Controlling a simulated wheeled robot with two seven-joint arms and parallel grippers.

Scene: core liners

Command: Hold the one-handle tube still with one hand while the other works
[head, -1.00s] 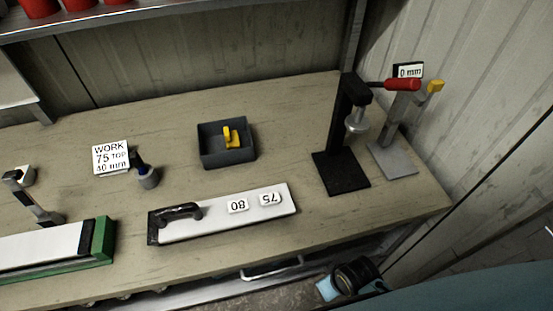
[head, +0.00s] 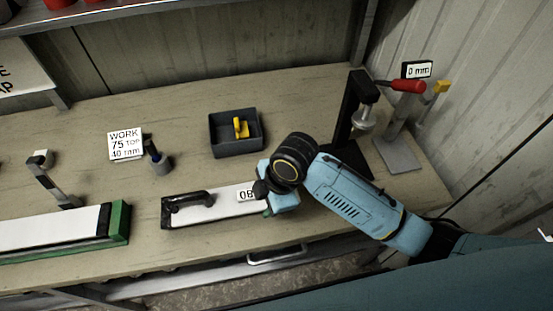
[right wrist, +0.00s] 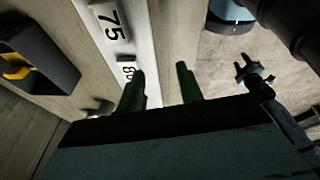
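The one-handle tube is a long white tube (head: 222,207) with a black handle (head: 188,200) at its left end. It lies on the bench, with labels 80 and 75 on top. In the head view my right gripper (head: 277,200) covers its right end and the 75 label. In the right wrist view the tube (right wrist: 137,50) runs beneath the open, empty green fingers (right wrist: 158,90); one finger overlaps it and the other is over bare bench. My left gripper (right wrist: 254,72) shows small in that view, apart from the tube, its fingers seemingly apart; the head view does not show it.
A dark tray (head: 236,146) holds a yellow piece behind the tube. A black stand (head: 355,110) with a red handle and a grey stand (head: 400,152) are at right. A green-ended white piece (head: 60,229) lies at left. A card (head: 126,145) stands behind.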

